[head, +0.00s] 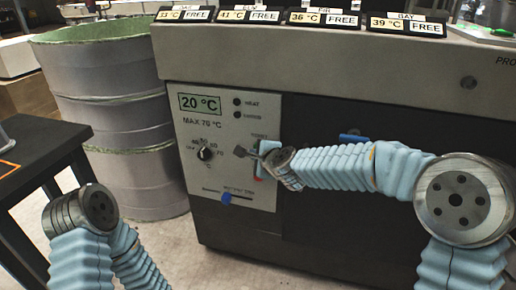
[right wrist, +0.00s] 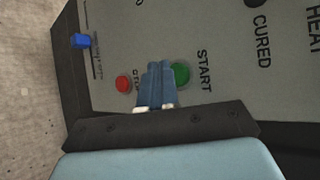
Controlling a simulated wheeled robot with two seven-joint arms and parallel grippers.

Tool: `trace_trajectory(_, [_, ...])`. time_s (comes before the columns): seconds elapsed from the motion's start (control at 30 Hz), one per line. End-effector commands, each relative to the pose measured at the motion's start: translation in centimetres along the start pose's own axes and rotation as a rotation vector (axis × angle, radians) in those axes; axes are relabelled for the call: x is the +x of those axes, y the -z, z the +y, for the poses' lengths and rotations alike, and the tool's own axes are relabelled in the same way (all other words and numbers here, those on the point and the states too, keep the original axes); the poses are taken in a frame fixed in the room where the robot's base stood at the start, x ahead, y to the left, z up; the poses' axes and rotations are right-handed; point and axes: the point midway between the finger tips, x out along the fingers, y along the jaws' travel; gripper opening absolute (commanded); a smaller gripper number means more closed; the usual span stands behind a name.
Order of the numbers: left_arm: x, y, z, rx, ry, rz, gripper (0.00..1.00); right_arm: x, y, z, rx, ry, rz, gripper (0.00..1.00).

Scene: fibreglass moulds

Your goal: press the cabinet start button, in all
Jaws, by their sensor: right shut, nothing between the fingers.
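The cabinet's grey control panel (head: 215,110) faces me in the head view. In the right wrist view, the green start button (right wrist: 181,74) sits beside the word START, its left edge close against my fingers. A red button (right wrist: 123,84) lies on the other side of them. My right gripper (right wrist: 158,66) is shut and empty, with its fingertips over the panel between the two buttons, nearer the green one. I cannot tell whether they touch the panel. In the head view, my right gripper (head: 264,152) hides the green button. My left gripper is out of view.
The panel also has a 20 °C display (head: 200,103), dark HEAT and CURED lamps (head: 237,108), a knob (head: 205,153) and a blue slider (head: 226,197). Several temperature tags marked FREE (head: 265,16) line the cabinet top.

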Motion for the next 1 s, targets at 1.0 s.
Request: trace_trajectory(1.0, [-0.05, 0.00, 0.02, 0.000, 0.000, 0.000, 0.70, 0.58, 0.44, -0.47, 0.000, 0.000, 0.000, 0.00])
